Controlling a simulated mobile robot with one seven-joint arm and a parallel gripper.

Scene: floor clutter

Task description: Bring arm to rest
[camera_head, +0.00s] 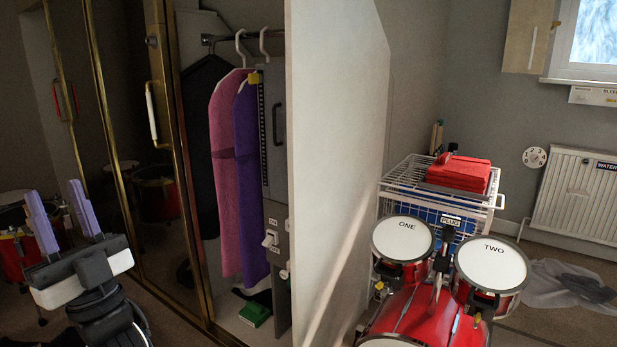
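My gripper (62,213) is at the lower left, held up in front of the mirrored wardrobe door. Its two purple fingers point upward and stand apart, with nothing between them. My wrist, white and black, shows below the fingers. The rest of my arm is cut off by the bottom edge.
A gold-framed mirrored door (158,230) stands close behind my gripper. Right of it an open wardrobe holds a pink garment (228,170) and a purple garment (248,190). A white panel (335,150) juts out mid-view. A red drum kit (425,310) and wire basket (440,185) stand right.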

